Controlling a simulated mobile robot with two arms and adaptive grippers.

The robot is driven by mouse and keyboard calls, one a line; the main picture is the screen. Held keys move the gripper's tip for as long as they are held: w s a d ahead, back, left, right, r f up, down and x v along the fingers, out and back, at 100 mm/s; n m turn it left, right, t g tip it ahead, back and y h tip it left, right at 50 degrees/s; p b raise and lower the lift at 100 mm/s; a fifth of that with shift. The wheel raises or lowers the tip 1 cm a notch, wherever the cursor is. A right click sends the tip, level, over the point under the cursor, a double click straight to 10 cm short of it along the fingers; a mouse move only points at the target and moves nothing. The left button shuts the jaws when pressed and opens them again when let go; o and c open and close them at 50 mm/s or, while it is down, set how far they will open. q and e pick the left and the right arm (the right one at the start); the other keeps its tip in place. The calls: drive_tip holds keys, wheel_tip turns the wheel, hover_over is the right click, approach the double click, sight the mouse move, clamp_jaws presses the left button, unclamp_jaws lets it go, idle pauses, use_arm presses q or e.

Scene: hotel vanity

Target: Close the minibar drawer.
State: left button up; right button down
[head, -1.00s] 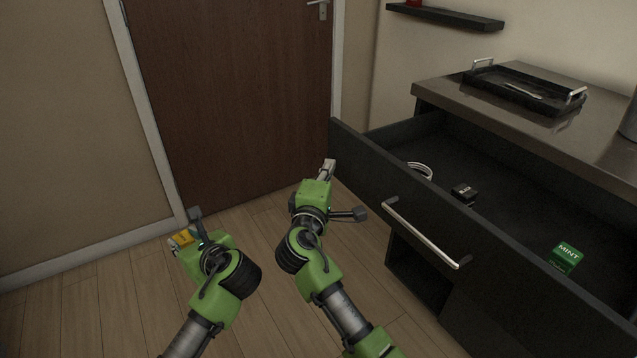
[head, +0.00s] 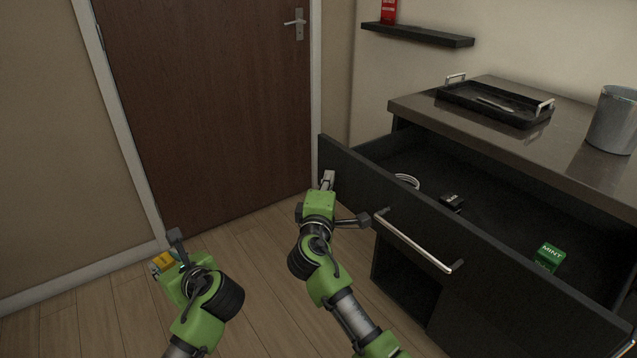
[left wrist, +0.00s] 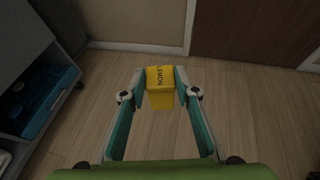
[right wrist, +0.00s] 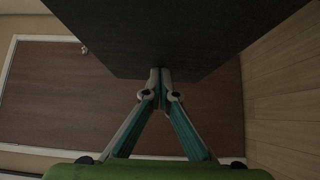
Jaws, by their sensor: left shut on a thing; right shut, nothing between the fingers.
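The dark minibar drawer (head: 480,258) stands pulled out from the cabinet at the right of the head view, with a silver bar handle (head: 418,243) on its front. My right gripper (head: 328,178) is shut and empty, close to the left end of the drawer front. In the right wrist view its fingertips (right wrist: 160,72) are at the edge of the dark panel (right wrist: 170,35); I cannot tell whether they touch it. My left gripper (head: 172,245) is shut on a yellow box marked LEMON (left wrist: 160,85), held above the floor.
In the drawer lie a green MINT box (head: 549,257), a black box (head: 452,202) and a white coiled cable (head: 407,181). The counter holds a black tray (head: 490,105) and a grey bin (head: 612,120). A shelf (head: 418,36) hangs behind. Floor (head: 260,290) left of the drawer is clear.

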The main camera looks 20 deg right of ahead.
drive_tip(key=w+d, duration=0.1)
drive_tip(key=d, duration=0.2)
drive_tip(key=w+d, duration=0.1)
drive_tip(key=d, duration=0.3)
drive_tip(key=w+d, duration=0.2)
drive_tip(key=d, duration=0.2)
drive_tip(key=shift+d, duration=0.2)
drive_tip(key=w+d, duration=0.1)
drive_tip(key=d, duration=0.3)
drive_tip(key=w+d+b, duration=0.1)
drive_tip(key=w+d, duration=0.1)
drive_tip(key=d, duration=0.2)
drive_tip(key=w+d+b, duration=0.1)
drive_tip(key=d, duration=0.3)
drive_tip(key=shift+w+d, duration=0.3)
drive_tip(key=shift+d, duration=0.05)
drive_tip(key=shift+w+d, duration=0.15)
drive_tip(key=shift+d, duration=0.3)
drive_tip(key=shift+r, duration=0.2)
drive_tip(key=shift+d+r, duration=0.1)
drive_tip(key=shift+d, duration=0.05)
